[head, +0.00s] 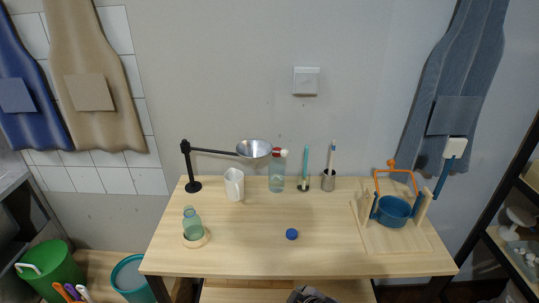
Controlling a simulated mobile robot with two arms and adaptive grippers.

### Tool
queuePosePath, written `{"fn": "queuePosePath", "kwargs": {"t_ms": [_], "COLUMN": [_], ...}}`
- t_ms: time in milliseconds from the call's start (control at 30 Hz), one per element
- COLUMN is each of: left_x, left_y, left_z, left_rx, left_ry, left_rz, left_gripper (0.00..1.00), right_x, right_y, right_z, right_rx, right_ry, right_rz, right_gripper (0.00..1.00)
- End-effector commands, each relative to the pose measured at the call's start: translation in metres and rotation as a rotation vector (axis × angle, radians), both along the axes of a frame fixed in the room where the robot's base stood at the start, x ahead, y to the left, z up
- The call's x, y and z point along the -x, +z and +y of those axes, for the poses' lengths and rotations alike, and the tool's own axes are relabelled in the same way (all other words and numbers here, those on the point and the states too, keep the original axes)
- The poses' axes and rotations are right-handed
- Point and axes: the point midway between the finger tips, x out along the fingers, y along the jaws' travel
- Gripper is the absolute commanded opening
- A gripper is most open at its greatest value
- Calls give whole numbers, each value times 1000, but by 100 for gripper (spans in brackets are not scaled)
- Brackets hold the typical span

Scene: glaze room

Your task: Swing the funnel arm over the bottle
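The funnel arm is a black stand (193,170) at the back left of the table, with a thin black bar (215,151) reaching right to a silver funnel (254,147). A red and white piece shows at the funnel's right side, partly overlapping a clear bottle; I cannot tell which it belongs to. A green glass bottle (193,226) stands upright on a round wooden coaster (207,238) at the front left, apart from the funnel. The clear bottle (277,173) stands at the back, near the funnel's right edge. Neither of my grippers is recognisable in view.
A blue cap (291,234) lies mid-table. A teal upright tool (305,165) and a metal cup (328,181) stand behind. A blue pot (394,211) sits in a wooden frame at right. The table's front middle is mostly clear.

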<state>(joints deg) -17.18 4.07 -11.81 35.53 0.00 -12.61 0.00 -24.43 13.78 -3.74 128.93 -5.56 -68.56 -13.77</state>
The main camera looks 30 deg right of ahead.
Motion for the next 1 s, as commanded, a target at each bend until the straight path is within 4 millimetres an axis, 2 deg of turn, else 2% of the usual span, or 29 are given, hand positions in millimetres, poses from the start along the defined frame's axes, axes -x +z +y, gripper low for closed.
{"fn": "queuePosePath", "kwargs": {"t_ms": [67,167,367,467,600,733,833,1000], "left_x": [0,0,1,1,1,1,1,1], "left_y": [0,-1,-1,-1,-1,-1,0,5], "left_z": [6,12,12,6,4,6,7,7], "left_rx": [-7,-14,-14,-7,-5,-8,-8,-8], "left_ry": [0,0,3,5,5,5,5,5], "left_rz": [0,0,1,1,1,1,1,1], "left_gripper": [65,65,65,65,65,65,65,65], "right_x": [-4,-22,-69,-94,-126,-145,-153,-172], "right_y": [18,45,91,122,177,222,234,236], "right_z": [-4,-16,-48,-64,-85,-97,-100,-106], "right_rx": [25,102,315,450,679,863,919,925], "right_ry": [15,58,167,227,313,370,387,387], "right_rz": [-31,-104,-261,-348,-475,-563,-584,-586], "right_gripper": [42,42,42,42,42,42,42,42]}}
